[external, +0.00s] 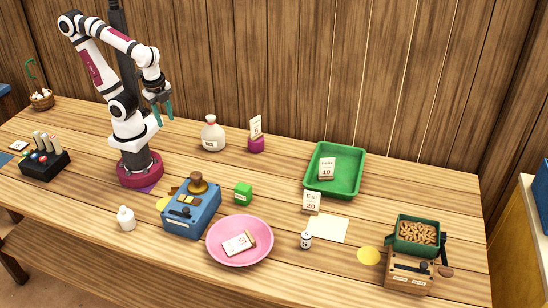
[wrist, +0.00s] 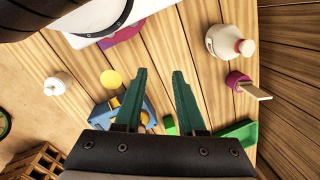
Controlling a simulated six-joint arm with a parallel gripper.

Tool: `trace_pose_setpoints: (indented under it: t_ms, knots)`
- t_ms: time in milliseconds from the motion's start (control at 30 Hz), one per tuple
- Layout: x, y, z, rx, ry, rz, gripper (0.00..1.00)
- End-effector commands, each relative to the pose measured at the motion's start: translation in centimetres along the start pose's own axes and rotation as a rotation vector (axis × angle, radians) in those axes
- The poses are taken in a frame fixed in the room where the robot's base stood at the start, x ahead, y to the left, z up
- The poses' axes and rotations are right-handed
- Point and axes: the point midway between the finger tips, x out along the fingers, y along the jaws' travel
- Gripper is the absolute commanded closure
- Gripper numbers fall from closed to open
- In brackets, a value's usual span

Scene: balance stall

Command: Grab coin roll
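My gripper (external: 159,106) hangs high over the table at the back left, in front of the wooden wall. Its two green fingers are apart and empty in the wrist view (wrist: 160,80). I cannot identify the coin roll for certain. A small white labelled cylinder (external: 305,240) stands upright right of the pink plate, far from my gripper. A white tag-like piece (external: 238,244) lies on the pink plate (external: 259,259); its exact shape is too small to tell. Neither is clear in the wrist view.
A blue scale-like box (external: 191,212) and green cube (external: 243,190) stand mid-table. A white bottle (external: 126,217) is front left, a cream sack-shaped jar (external: 213,137) at the back. A green tray (external: 357,172) and a balance with peanut-filled pan (external: 392,241) are right.

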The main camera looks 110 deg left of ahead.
Motion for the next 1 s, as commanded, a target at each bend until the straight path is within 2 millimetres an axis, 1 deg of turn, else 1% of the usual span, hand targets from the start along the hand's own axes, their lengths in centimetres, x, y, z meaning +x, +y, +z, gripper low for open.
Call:
trace_pose_setpoints:
  t_ms: [300, 467, 500, 767, 833, 867, 967, 1000]
  knots:
    - [0.0, 0.0, 0.0, 0.000, 0.000, 0.000, 0.61]
    - [0.0, 0.0, 0.0, 0.000, 0.000, 0.000, 0.32]
    - [0.0, 0.0, 0.0, 0.000, 0.000, 0.000, 0.29]
    - [0.0, -0.1, -0.2, -0.003, 0.004, -0.003, 0.29]
    - [0.0, -1.4, -2.5, -0.029, 0.043, -0.028, 0.29]
    - [0.0, -2.4, -4.3, -0.048, 0.078, -0.048, 0.29]
    - [0.3, -7.5, -14.5, -0.117, 0.284, -0.143, 0.29]
    - [0.7, -9.5, -19.6, -0.132, 0.399, -0.175, 0.29]
